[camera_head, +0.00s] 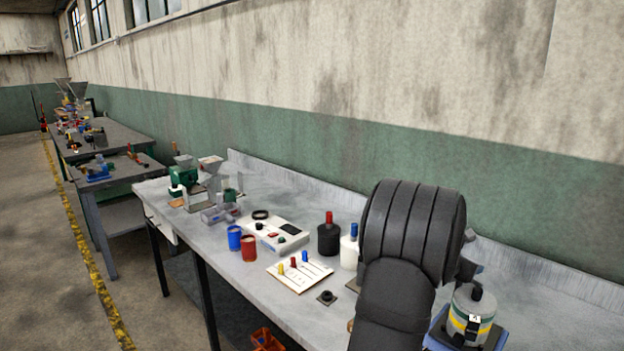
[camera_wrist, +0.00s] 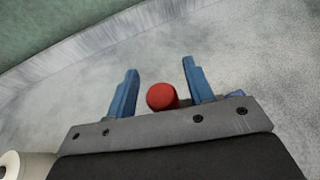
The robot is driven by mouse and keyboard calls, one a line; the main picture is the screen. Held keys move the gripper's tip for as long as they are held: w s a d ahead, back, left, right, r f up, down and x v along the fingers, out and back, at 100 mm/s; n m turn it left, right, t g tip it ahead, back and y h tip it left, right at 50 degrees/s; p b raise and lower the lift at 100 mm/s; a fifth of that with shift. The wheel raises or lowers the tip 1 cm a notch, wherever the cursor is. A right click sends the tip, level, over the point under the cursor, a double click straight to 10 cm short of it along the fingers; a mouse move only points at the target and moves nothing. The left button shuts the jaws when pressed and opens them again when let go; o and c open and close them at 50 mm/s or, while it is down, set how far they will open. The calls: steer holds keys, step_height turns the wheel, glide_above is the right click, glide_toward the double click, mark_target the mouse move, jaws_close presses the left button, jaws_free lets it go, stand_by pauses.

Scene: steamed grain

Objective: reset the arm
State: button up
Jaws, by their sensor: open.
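My gripper (camera_wrist: 160,88) shows in the wrist view with its two blue fingers apart. A red round-topped object (camera_wrist: 161,97) shows between the fingers in that view, with grey surface around it. I cannot tell whether it lies between the fingers in depth or below them; no finger visibly touches it. In the head view my dark arm covers the right part of the bench (camera_head: 215,262), and the gripper's fingers are hidden behind it.
On the bench stand a blue cup (camera_head: 234,238), a red cup (camera_head: 249,248), a black bottle with a red top (camera_head: 328,238), a white bottle (camera_head: 349,247), a card with colored pegs (camera_head: 299,271) and a striped canister (camera_head: 472,315). A wall runs behind. The bench's front strip is mostly clear.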

steer(key=shift+w+a+n+t+y, duration=0.1)
steer(key=shift+n+t+y, duration=0.5)
steer(key=shift+n+t, duration=0.3)
steer(key=shift+m+g+h, duration=0.6)
steer(key=shift+m+g, duration=0.1)
steer(key=shift+m, duration=0.1)
steer(key=shift+s+d+m+g+h, duration=0.15)
steer(key=shift+m+g+h, duration=0.3)
steer(key=shift+m+g, duration=0.55)
steer(key=shift+s+d+m+g+h, duration=0.15)
steer(key=shift+m+g+h, duration=0.3)
steer(key=shift+m+g, duration=0.5)
steer(key=shift+a, duration=0.1)
steer(key=shift+w+a+n+t+y, duration=0.15)
steer(key=shift+n+t+y, duration=0.45)
steer(key=shift+n+t, duration=0.6)
steer(key=shift+w+d+n+t+y, duration=0.1)
steer(key=shift+n+t+y, duration=0.5)
steer(key=shift+n+t, duration=0.55)
steer(key=shift+a+n+t+y, duration=0.15)
steer(key=shift+n+t+y, duration=0.15)
steer(key=shift+n+y, duration=0.1)
steer(key=shift+m+g+h, duration=0.7)
steer(key=shift+m, duration=0.1)
